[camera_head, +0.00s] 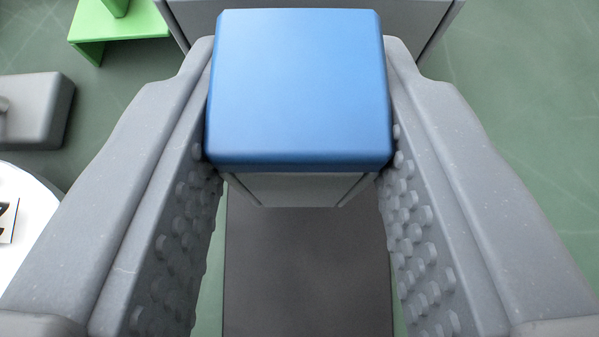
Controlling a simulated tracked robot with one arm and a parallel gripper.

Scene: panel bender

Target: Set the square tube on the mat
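A blue square-faced piece (298,88) with rounded corners sits between the fingers of my gripper (299,130). Its sides meet both fingers, and I take it as the square tube. Its face towards me is closed and smooth, and its length below is hidden. My gripper's fingers are grey with studded pads, and they are shut on the blue piece near their tips. A dark grey-brown flat rectangle (307,265) shows below, between the fingers. I cannot tell whether it is the mat.
A grey box-like body (300,188) stands behind and under the blue piece. A green stand (118,25) is at the upper left. A grey block (38,112) and a white round surface (25,240) with a black-marked label lie at the left. Green floor shows at the right.

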